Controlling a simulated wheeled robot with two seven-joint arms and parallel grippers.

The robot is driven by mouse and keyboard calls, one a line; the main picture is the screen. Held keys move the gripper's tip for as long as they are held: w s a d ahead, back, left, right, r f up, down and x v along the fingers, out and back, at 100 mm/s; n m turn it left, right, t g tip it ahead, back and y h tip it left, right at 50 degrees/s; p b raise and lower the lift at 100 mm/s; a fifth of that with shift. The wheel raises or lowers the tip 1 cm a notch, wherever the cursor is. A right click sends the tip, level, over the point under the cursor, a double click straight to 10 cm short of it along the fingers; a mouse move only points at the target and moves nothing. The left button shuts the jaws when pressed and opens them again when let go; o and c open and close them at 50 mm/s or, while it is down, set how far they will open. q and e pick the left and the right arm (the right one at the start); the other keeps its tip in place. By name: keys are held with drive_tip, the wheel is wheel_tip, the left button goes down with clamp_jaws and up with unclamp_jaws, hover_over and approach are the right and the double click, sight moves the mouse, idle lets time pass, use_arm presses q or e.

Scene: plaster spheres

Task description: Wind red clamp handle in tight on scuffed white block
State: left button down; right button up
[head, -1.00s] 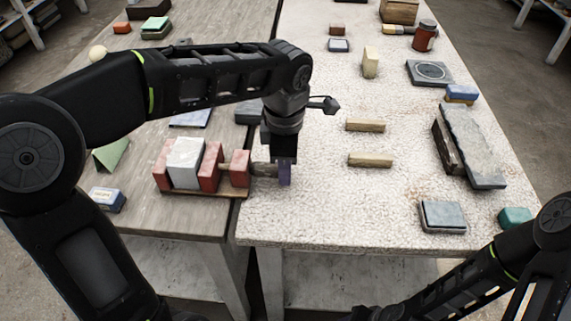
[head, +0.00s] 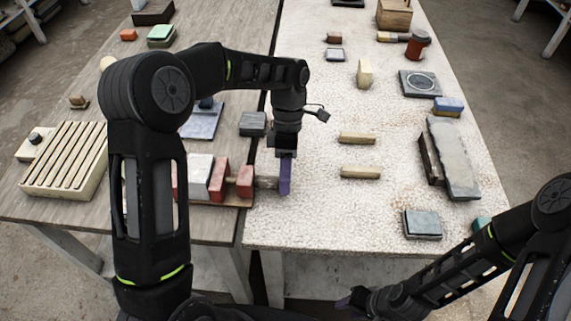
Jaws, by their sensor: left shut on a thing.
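The red clamp (head: 245,182) lies on the grey wooden table near the seam between the two tables. The scuffed white block (head: 199,177) sits between its red blocks, and my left arm covers the clamp's left end. A narrow gap shows between the two red pieces right of the white block. A short grey-brown handle (head: 267,182) sticks out at the clamp's right end. My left gripper (head: 285,181), with purple fingers, is shut on this handle. My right gripper (head: 346,302) is low in front of the pale table, apart from everything; its opening is unclear.
Two wooden strips (head: 360,172) lie right of my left gripper on the pale table. A grey slab (head: 453,160) and a grey square block (head: 422,224) are farther right. A slatted block (head: 65,160) stands at left. The pale table's front middle is clear.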

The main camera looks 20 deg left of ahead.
use_arm(q)
drive_tip(key=shift+r+g+p, duration=0.3)
drive_tip(key=shift+g+p, duration=0.1)
drive_tip(key=shift+p, duration=0.7)
drive_tip(key=shift+w+f+p, duration=0.1)
drive_tip(key=shift+f+p, duration=0.15)
drive_tip(key=shift+p, duration=0.3)
drive_tip(key=c, duration=1)
unclamp_jaws()
drive_tip(key=shift+f+g, duration=0.1)
drive_tip(key=shift+g, duration=0.2)
